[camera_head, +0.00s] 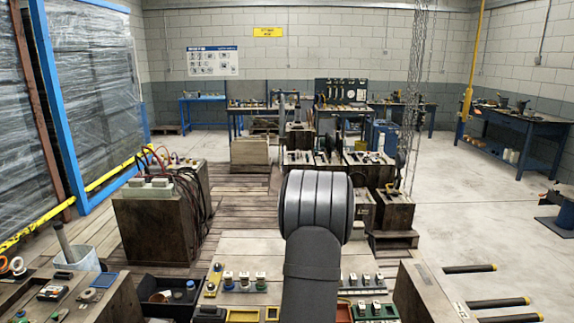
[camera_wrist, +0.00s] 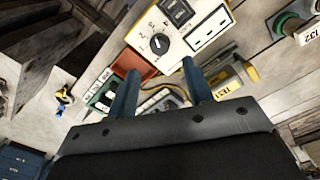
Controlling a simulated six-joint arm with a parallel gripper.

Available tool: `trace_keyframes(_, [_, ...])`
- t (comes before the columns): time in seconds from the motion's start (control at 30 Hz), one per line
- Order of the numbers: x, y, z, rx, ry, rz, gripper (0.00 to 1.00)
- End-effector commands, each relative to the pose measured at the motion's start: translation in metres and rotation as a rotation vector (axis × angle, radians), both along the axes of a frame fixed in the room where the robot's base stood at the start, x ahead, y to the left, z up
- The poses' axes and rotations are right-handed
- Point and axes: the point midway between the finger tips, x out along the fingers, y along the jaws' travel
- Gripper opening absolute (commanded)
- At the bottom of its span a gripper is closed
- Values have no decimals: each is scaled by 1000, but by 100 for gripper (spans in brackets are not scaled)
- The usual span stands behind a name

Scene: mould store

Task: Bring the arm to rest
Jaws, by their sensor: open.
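My gripper (camera_wrist: 160,72) shows in the wrist view with its two dark blue fingers apart and nothing held between them. Beyond the fingertips lies a white panel (camera_wrist: 165,38) with a black dial and sockets. A dark red piece (camera_wrist: 128,58) and a green-edged piece (camera_wrist: 102,97) lie by the left finger, and a yellow-and-grey piece (camera_wrist: 235,76) by the right finger. I cannot tell how far the tips are from them. In the head view my grey arm stands in the middle over the workbench (camera_head: 245,246); my gripper is hidden there.
A wooden crate (camera_head: 155,228) with cables on top stands at the left. A dark bin (camera_head: 165,296) and a white bucket (camera_head: 80,258) stand at the lower left. Chains (camera_head: 414,95) hang behind my arm to the right. The concrete floor (camera_head: 465,220) at the right is largely clear.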

Motion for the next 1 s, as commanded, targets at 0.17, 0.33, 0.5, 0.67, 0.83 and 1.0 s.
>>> trace_keyframes(0.17, [-1,0,-38,0,4,0,47])
trace_keyframes(0.33, [-1,0,-72,1,3,0,47])
trace_keyframes(0.5, [0,0,-69,-1,-1,135,47])
trace_keyframes(0.67, [0,0,-69,0,0,264,47])
trace_keyframes(0.83, [0,0,-69,0,0,400,47])
trace_keyframes(1.0, [0,0,-68,0,0,535,47])
